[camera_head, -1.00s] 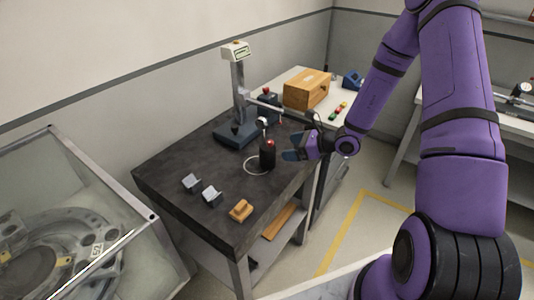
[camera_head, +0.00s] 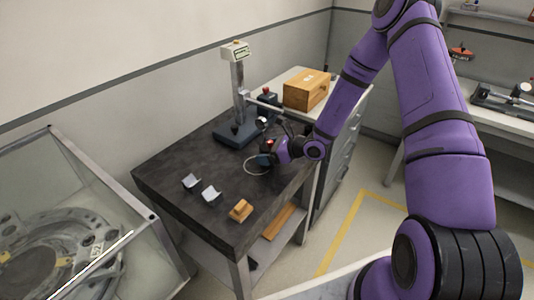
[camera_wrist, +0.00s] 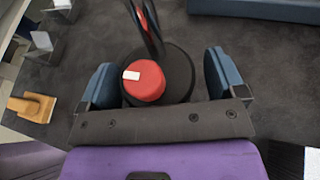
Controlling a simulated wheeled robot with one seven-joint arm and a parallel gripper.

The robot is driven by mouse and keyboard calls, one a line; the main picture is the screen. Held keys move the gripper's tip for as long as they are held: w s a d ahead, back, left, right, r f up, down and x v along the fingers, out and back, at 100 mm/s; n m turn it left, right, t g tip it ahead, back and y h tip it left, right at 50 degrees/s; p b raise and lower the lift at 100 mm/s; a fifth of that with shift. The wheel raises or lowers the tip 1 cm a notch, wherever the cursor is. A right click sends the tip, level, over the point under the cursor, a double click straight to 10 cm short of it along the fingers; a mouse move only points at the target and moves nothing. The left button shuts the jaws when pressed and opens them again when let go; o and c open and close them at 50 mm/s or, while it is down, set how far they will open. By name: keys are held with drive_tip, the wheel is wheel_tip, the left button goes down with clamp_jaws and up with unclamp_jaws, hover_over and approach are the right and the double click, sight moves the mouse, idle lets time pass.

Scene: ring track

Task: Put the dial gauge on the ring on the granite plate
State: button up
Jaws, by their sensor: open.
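The dial gauge, with a dark round stand and red top (camera_head: 270,143), is on the dark granite plate (camera_head: 165,164). Its small white dial (camera_head: 262,123) shows above my gripper. In the wrist view its red cap (camera_wrist: 146,82) and black base lie between my blue fingers. My gripper (camera_head: 266,157) is open around the stand; in the wrist view the fingers (camera_wrist: 160,85) sit apart on either side with gaps. A thin white ring (camera_head: 249,167) is marked on the plate at the gauge's left; its right part is hidden by my gripper.
A height stand (camera_head: 238,95) with a blue base is behind. A wooden box (camera_head: 306,90) is on the cabinet behind. The plate's left side is clear.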

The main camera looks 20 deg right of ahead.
sight(269, 141)
drive_tip(key=c, duration=1.4)
drive_tip(key=shift+r, duration=0.55)
drive_tip(key=r, duration=0.2)
drive_tip(key=shift+s+d+r, duration=0.25)
drive_tip(key=shift+r, duration=0.05)
drive_tip(key=s+d, duration=0.3)
drive_tip(key=s, duration=0.1)
drive_tip(key=s+d+r, duration=0.1)
drive_tip(key=s+d, duration=0.2)
drive_tip(key=s, duration=0.1)
drive_tip(key=s+d, duration=0.3)
drive_tip(key=s, duration=0.1)
drive_tip(key=shift+s+r, duration=0.15)
drive_tip(key=shift+s, duration=0.05)
